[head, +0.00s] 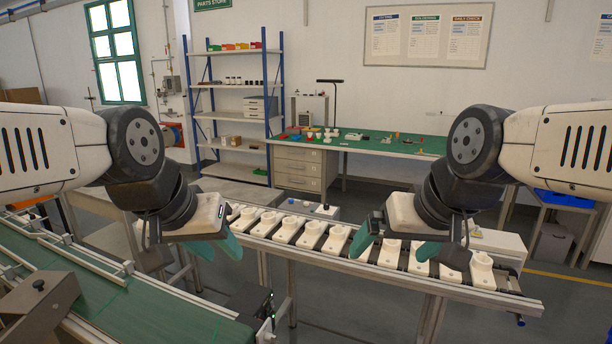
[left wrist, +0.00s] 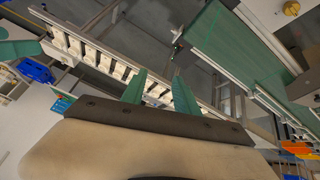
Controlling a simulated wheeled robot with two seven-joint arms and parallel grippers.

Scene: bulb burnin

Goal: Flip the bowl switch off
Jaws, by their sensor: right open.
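I cannot make out a bowl or its switch with certainty in either view. My left gripper (head: 222,247) hangs above the gap between the green conveyor and the rack of white holders. Its two teal fingers stand apart with nothing between them in the left wrist view (left wrist: 160,78). My right gripper (head: 395,243) is in front of the rack's right part, teal fingers spread and empty. A row of white holders (head: 311,235) sits on the rack. A grey machine part with a black knob (head: 38,284) stands at the lower left on the green conveyor.
The green conveyor (head: 130,305) with metal side rails fills the lower left. Behind are a green-topped bench (head: 385,144) with small parts and a blue shelf unit (head: 283,95). Open floor lies at the lower right.

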